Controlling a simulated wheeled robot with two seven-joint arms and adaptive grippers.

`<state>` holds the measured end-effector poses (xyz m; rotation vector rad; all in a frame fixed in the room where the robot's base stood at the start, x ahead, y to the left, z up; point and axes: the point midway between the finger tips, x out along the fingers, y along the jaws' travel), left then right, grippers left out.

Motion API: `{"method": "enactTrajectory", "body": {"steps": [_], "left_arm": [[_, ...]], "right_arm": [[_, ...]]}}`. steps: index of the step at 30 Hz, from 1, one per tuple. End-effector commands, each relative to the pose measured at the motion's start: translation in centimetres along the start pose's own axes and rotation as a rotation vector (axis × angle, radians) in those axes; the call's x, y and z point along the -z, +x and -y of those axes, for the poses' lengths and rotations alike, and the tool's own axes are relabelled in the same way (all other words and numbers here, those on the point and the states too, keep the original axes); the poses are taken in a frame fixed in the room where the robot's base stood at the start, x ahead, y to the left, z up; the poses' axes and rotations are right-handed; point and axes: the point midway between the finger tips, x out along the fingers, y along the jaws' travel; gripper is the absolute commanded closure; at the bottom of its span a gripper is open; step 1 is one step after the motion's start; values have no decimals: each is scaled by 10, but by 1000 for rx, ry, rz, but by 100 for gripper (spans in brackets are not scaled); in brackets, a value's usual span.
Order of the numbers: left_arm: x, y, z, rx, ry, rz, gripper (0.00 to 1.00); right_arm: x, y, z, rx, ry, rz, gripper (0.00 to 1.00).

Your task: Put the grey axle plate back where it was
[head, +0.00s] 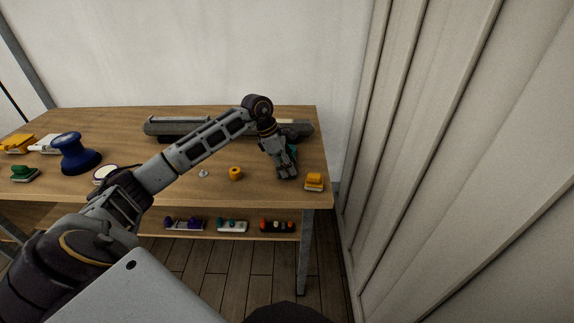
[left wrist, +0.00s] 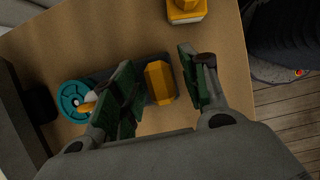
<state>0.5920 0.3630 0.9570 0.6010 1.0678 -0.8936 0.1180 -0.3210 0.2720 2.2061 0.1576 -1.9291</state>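A dark grey plate (left wrist: 167,97), which looks like the axle plate, lies on the table in the left wrist view, partly hidden by my fingers. A teal wheel (left wrist: 72,103) is at its left end and a yellow-orange block (left wrist: 159,82) at its other end. My left gripper (left wrist: 160,85) is open, its green-padded fingers apart, with the block between them in the picture. I cannot tell whether a finger touches it. In the head view my left gripper (head: 287,174) points down near the table's right end, hiding most of the plate; some teal (head: 292,151) shows behind it. My right gripper is not seen.
A yellow piece (head: 314,182) sits at the table's right front corner. A yellow nut (head: 235,173) stands left of my gripper, and long grey parts (head: 180,124) lie behind. The lower shelf (head: 255,234) holds several small pegged plates. A ribbed wall (head: 420,150) rises on the right.

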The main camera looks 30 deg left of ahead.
Motion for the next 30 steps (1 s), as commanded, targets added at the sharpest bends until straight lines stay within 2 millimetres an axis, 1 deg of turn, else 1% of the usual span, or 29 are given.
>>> {"method": "enactTrajectory", "body": {"steps": [8, 14, 20, 27, 30], "left_arm": [[0, -1, 0, -1, 0, 0, 56], [0, -12, -1, -2, 0, 0, 56], [0, -36, -1, -3, -1, 0, 56], [0, -72, -1, -4, 0, 0, 56], [0, -86, -1, -3, 0, 0, 56]], "right_arm": [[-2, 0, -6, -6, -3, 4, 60], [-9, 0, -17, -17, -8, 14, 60], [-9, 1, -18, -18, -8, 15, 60], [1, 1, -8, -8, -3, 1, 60], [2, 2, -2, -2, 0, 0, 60]]}}
